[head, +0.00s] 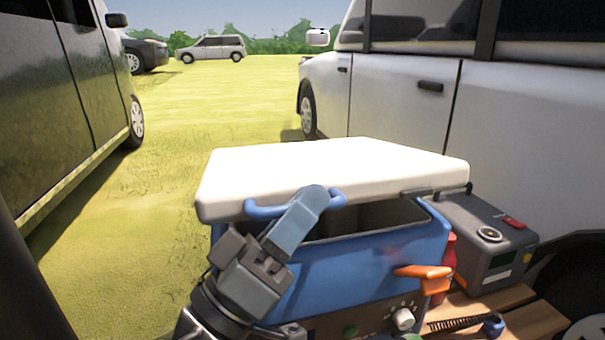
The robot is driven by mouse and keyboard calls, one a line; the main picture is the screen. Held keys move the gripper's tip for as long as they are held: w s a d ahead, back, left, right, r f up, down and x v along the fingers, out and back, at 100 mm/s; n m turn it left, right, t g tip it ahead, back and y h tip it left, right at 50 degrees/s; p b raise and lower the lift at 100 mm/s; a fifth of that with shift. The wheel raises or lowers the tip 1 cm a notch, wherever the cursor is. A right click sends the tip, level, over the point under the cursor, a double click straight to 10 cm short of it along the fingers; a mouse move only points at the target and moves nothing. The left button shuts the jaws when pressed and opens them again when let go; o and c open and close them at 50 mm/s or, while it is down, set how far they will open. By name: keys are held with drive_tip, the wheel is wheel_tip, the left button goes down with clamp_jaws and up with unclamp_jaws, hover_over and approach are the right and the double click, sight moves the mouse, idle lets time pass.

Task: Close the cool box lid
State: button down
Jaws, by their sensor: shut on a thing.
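The cool box (365,270) is blue and stands in the lower middle of the head view. Its white lid (335,170) is partly raised, with a dark gap between it and the box's front rim. A blue handle (262,210) runs along the lid's front edge. My gripper (318,200) comes up from below at the front and is shut on this handle. The fingertips partly merge with the handle in the picture. My wrist hides the box's front left part.
A grey device (485,240) with a red switch stands right of the box on wooden boards (535,318). A red bottle (449,262) and an orange latch (424,272) are near the box's right front. A dark van (60,90) and a white vehicle (400,110) flank a grassy lane.

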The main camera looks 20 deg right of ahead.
drive_tip(key=shift+s+f+m, duration=0.1)
drive_tip(key=shift+f+m, duration=0.4)
drive_tip(key=shift+f, duration=0.75)
drive_tip(key=c, duration=1.4)
unclamp_jaws()
drive_tip(key=shift+r, duration=0.1)
